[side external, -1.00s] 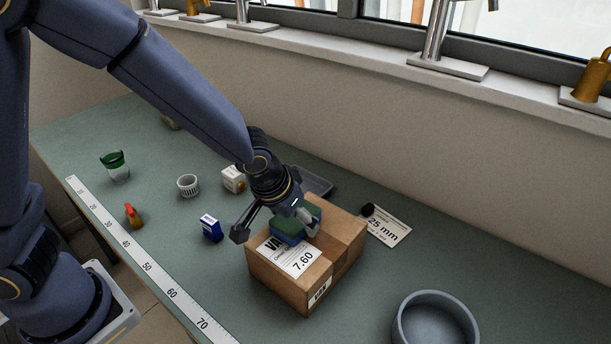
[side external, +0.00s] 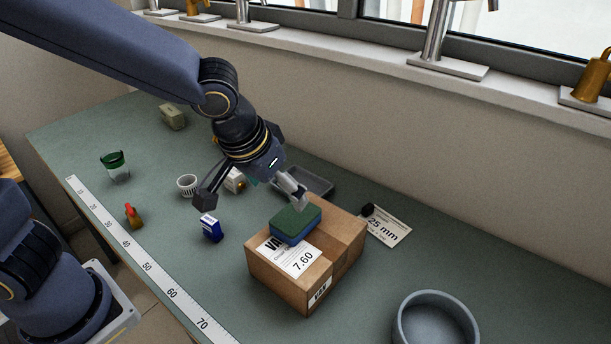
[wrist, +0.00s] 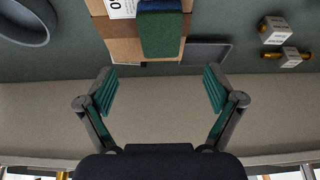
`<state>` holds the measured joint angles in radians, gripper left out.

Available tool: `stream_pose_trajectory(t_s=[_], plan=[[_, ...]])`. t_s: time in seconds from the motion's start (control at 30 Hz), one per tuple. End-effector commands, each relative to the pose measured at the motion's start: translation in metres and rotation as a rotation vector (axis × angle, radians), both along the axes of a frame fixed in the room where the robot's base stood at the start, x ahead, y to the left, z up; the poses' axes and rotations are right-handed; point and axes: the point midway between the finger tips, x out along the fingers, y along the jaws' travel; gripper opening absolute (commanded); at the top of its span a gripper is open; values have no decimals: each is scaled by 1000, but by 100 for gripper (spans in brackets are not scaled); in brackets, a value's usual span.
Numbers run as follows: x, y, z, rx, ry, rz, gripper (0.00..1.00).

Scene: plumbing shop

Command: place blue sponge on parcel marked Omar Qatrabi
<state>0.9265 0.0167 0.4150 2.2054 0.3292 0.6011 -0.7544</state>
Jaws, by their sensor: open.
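The blue sponge (side external: 294,224), with a green top layer, lies flat on top of the cardboard parcel (side external: 342,232). The parcel has a white label (side external: 290,256) with "7.60" on it; the name line is too small to read surely. My gripper (side external: 250,198) is open and empty, above and to the left of the sponge, clear of it. In the wrist view the sponge (wrist: 160,34) shows its green face on the parcel (wrist: 123,34), beyond the spread fingers (wrist: 160,92).
A blue-and-white box (side external: 211,228), a white ribbed cup (side external: 187,185) and a small white box (side external: 234,180) stand left of the parcel. A grey tray (side external: 312,181) lies behind it. A grey round bowl (side external: 436,322) stands at the front right.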

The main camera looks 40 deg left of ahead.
Motion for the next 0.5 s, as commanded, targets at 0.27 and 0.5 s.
stream_pose_trajectory(t_s=[0.27,0.5], plan=[[-21,42,32,-43,8,25,92],[-89,119,69,-65,-49,21,92]])
